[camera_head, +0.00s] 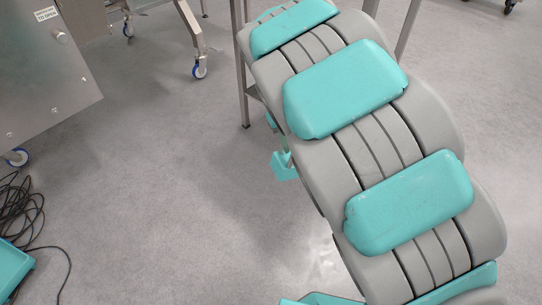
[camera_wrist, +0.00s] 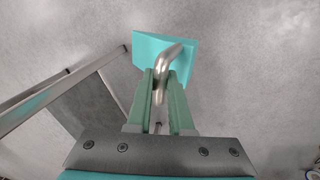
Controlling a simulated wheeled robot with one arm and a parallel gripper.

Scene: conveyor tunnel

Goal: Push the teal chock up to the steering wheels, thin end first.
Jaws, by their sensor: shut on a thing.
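The teal chock (camera_head: 285,168) is a small wedge-like block just left of my arm in the head view. In the wrist view the chock (camera_wrist: 150,52) shows with a bent metal handle (camera_wrist: 175,55) rising from it. My gripper (camera_wrist: 161,88) has green fingers, shut on this handle. Which end of the chock is thin is hard to tell. My arm hides most of the gripper in the head view. Blue caster wheels show under a steel frame (camera_head: 200,70) and under a steel cabinet (camera_head: 17,157); which are the steering wheels I cannot tell.
A steel cabinet (camera_head: 50,65) stands at the upper left. A steel frame (camera_head: 243,60) stands behind my arm; a frame (camera_wrist: 70,80) also shows at the wrist view's left. Black cables (camera_head: 20,210) lie at the left edge. The grey floor (camera_head: 170,200) between is clear.

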